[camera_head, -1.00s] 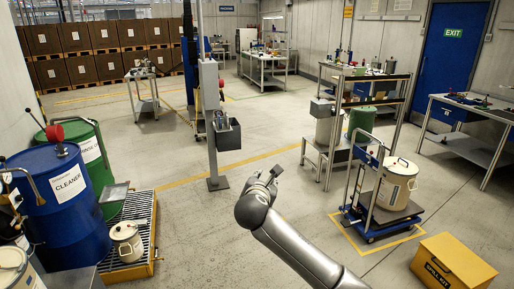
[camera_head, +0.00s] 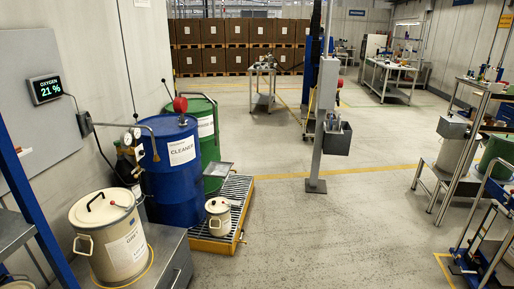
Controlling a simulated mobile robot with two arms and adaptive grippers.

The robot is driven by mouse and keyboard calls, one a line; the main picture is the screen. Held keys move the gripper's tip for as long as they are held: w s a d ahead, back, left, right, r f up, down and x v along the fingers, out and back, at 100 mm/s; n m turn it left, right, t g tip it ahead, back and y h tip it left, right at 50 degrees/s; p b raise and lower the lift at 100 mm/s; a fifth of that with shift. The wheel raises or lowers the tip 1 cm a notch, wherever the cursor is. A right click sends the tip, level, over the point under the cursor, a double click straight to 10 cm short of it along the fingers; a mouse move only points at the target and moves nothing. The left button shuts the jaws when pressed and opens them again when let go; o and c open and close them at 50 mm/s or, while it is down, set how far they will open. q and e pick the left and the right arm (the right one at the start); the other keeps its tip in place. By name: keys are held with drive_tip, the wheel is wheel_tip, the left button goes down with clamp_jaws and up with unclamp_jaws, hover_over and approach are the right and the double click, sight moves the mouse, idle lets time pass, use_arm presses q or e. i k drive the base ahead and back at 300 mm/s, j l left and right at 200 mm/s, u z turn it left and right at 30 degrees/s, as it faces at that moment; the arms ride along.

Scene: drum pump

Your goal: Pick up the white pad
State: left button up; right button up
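I cannot make out a white pad for certain in the head view. A flat, pale square piece with a darker rim (camera_head: 218,169) sits beside the blue drum, in front of the green drum; it is too small to tell whether it is a pad or a tray. The blue drum labelled CLEANER (camera_head: 174,172) and the green drum (camera_head: 205,127) stand at the left. Neither of my grippers is in view.
A cream lidded pot (camera_head: 110,238) stands on a grey cabinet (camera_head: 172,262) at the front left. A smaller pot (camera_head: 218,216) is on the yellow-edged grated pallet (camera_head: 238,190). A grey post (camera_head: 322,120) stands mid-floor. The floor (camera_head: 345,235) right of the pallet is clear.

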sight(236, 204)
drive_tip(key=i+l+z, duration=0.3)
drive_tip(key=i+l, duration=0.4)
drive_tip(key=i+l+z, duration=0.3)
drive_tip(key=i+l, duration=0.4)
drive_tip(key=i+u, duration=0.15)
drive_tip(key=i, duration=0.7)
drive_tip(key=i+l+u, duration=0.15)
drive_tip(key=i, duration=0.7)
drive_tip(key=i+u, duration=0.25)
drive_tip(key=i, duration=0.6)
drive_tip(key=i+l+u, duration=0.2)
drive_tip(key=i, duration=0.6)
drive_tip(key=j, duration=0.1)
